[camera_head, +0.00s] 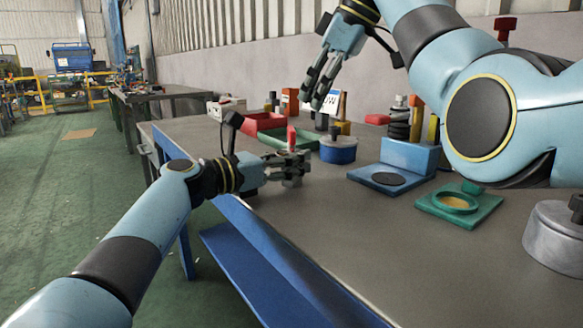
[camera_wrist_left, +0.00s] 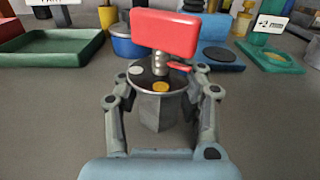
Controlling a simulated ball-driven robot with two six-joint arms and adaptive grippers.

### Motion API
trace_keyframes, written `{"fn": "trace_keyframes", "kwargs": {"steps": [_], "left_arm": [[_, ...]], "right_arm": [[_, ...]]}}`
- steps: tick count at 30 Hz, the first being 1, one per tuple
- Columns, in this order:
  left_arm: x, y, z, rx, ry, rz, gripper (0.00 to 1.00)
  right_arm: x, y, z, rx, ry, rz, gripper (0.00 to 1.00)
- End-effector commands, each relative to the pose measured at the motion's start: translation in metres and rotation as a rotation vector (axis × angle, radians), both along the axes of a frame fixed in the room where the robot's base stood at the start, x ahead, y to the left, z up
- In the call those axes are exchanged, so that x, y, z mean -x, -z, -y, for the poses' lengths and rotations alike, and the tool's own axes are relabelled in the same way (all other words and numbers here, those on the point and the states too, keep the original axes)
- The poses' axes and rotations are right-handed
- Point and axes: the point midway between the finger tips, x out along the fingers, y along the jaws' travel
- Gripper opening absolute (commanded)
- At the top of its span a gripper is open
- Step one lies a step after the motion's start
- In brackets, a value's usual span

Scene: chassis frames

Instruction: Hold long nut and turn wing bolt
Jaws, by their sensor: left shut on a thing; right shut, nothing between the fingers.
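The long nut is a grey, many-sided block (camera_head: 292,182) near the table's left edge. It also shows in the left wrist view (camera_wrist_left: 157,114), with a yellow and a pale spot on its top. The wing bolt has a flat red head (camera_head: 291,138) and stands upright in the nut's top; its head (camera_wrist_left: 165,33) and a short threaded shank with a red pointer show in the left wrist view. My left gripper (camera_head: 291,167) is shut on the long nut, one finger on each side. My right gripper (camera_head: 318,97) is shut and empty, above and right of the bolt, apart from it.
A red tray (camera_head: 262,121), a green tray (camera_head: 272,141) and a blue round pot (camera_head: 338,153) stand behind the nut. A blue fixture (camera_head: 408,155), a green fixture (camera_head: 487,207) and a grey canister (camera_head: 553,238) stand to the right. The front tabletop is clear.

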Motion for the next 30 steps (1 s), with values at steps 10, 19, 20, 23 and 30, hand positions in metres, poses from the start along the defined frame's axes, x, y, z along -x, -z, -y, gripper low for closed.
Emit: {"fn": "trace_keyframes", "kwargs": {"steps": [10,19,20,23,30], "left_arm": [[0.0,0.0,0.0,0.0,0.0,0.0,0.0],[0.0,0.0,0.0,0.0,0.0,0.0,0.64],[0.0,0.0,0.0,0.0,0.0,0.0,0.64],[0.0,0.0,0.0,0.0,0.0,0.0,0.64],[0.0055,0.001,-0.0095,-0.002,-0.002,0.001,0.64]], "right_arm": [[0.0001,-0.0044,0.0002,0.001,0.0,0.0,0.0],[0.0001,-0.0042,0.0002,0.0,0.0,0.0,0.0],[0.0001,-0.0042,0.0002,0.0,0.0,0.0,0.0],[0.0001,-0.0042,0.0002,0.0,0.0,0.0,0.0],[0.0001,-0.0041,0.0002,0.0,0.0,0.0,0.0]]}}
